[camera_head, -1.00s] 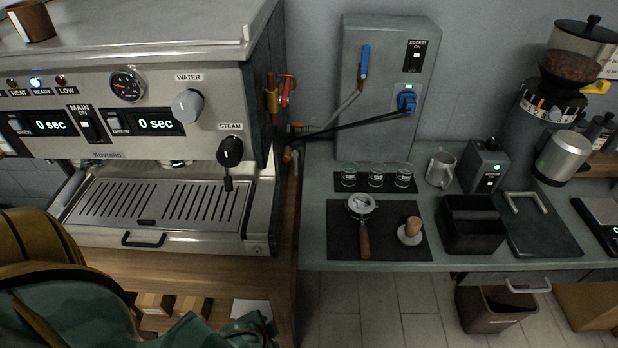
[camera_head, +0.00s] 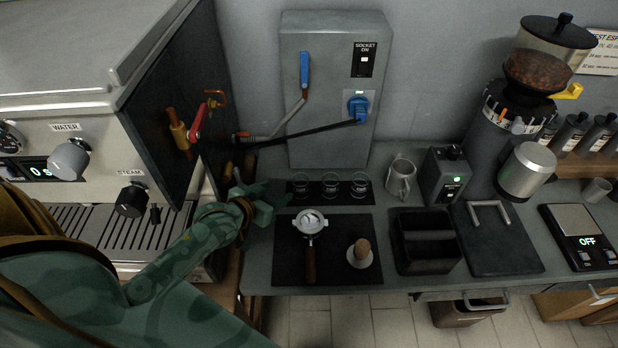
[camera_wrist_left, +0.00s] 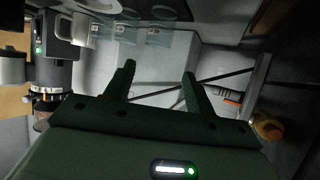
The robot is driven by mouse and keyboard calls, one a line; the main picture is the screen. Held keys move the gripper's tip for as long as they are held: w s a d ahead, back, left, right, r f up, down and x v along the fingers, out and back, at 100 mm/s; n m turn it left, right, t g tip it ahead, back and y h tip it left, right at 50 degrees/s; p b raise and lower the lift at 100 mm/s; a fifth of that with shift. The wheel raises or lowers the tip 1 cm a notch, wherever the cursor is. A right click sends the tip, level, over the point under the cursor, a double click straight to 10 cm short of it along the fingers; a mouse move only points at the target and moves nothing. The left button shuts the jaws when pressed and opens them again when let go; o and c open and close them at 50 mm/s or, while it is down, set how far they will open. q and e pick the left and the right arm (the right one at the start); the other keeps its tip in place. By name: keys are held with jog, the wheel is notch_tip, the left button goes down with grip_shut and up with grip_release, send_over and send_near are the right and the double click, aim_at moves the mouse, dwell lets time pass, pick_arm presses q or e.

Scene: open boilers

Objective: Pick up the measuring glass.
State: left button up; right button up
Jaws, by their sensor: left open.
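Three small clear glasses stand in a row on a dark mat (camera_head: 345,200) on the counter: a left glass (camera_head: 300,184), a middle glass (camera_head: 331,184) and a right glass (camera_head: 360,183). They look alike, and I cannot tell which is meant by the measuring glass. My left gripper (camera_head: 283,192) is just left of the left glass, pointing toward the row. In the left wrist view its two fingers (camera_wrist_left: 159,78) are spread with nothing between them. Glasses (camera_wrist_left: 157,36) show beyond the fingertips in that view. My right gripper is out of view.
A portafilter (camera_head: 310,225) and a tamper (camera_head: 361,255) lie on a mat in front of the glasses. A metal pitcher (camera_head: 401,178) stands to their right, near a black knock box (camera_head: 427,260). The espresso machine (camera_head: 160,120) stands left, the socket box (camera_head: 335,110) behind.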

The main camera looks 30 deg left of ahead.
pick_arm(q)
jog(key=b, duration=0.2)
send_near(305, 178)
jog(key=shift+w+a+f, duration=0.15)
jog(key=shift+w+a, duration=0.05)
jog(key=shift+w, duration=0.25)
jog(key=b+x, duration=0.1)
jog(key=x, duration=0.2)
jog(key=shift+w+f, duration=0.1)
jog(key=shift+w, duration=0.25)
jog(key=shift+w+f, duration=0.1)
jog(key=shift+w, duration=0.05)
jog(key=b+x, duration=0.1)
jog(key=x, duration=0.1)
jog(key=b+x, duration=0.1)
jog(key=x, duration=0.1)
jog(key=shift+d+f+b, duration=0.2)
jog(key=shift+f+b, duration=0.05)
jog(key=shift+b, duration=0.05)
jog(key=shift+w+f, duration=0.15)
jog(key=shift+w, duration=0.05)
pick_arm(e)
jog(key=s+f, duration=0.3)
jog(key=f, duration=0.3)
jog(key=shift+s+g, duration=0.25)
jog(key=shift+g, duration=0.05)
pick_arm(q)
jog(key=shift+c, duration=0.3)
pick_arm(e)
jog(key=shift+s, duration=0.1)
